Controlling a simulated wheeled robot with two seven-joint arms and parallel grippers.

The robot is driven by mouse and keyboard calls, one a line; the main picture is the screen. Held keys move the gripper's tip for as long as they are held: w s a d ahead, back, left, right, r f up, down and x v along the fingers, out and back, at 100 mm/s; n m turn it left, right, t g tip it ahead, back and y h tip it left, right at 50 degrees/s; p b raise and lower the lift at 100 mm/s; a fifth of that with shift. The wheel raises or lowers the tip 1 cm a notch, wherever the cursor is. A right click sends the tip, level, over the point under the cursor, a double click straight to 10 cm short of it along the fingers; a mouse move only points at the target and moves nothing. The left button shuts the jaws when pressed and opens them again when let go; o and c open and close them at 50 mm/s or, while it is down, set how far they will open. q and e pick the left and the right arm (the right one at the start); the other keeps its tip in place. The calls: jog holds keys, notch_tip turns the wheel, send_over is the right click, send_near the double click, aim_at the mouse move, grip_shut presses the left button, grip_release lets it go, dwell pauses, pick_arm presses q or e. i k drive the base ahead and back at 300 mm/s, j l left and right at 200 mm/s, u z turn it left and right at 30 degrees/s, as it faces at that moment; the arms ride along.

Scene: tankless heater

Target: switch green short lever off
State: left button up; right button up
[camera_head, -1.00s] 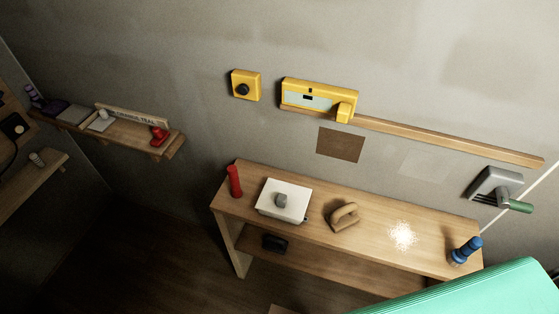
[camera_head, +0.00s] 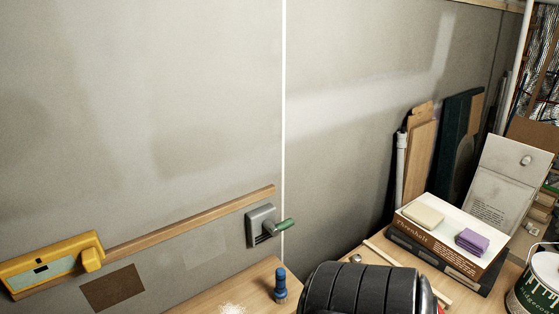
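The green short lever (camera_head: 285,225) sticks out to the right from a grey wall-mounted switch box (camera_head: 261,222). The box hangs at the right end of a wooden wall rail, beside a thin white vertical strip. The lever looks roughly level, with a slight upward tilt at its tip. Neither of my grippers is in view.
A yellow device (camera_head: 52,263) is on the wall at left. A workbench (camera_head: 215,294) below the lever holds a blue object (camera_head: 281,285). A large black ribbed object (camera_head: 368,291) fills the bottom centre. A box (camera_head: 450,238) with a sponge and purple cloths stands right.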

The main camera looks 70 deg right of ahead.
aim_at(274, 231)
jog(key=z, duration=0.5)
jog(key=k+z, duration=0.1)
jog(key=z, duration=0.4)
jog(key=l+z, duration=0.1)
jog(key=z, duration=0.4)
jog(key=l+z, duration=0.1)
jog(key=z, duration=0.35)
jog(key=k, duration=0.05)
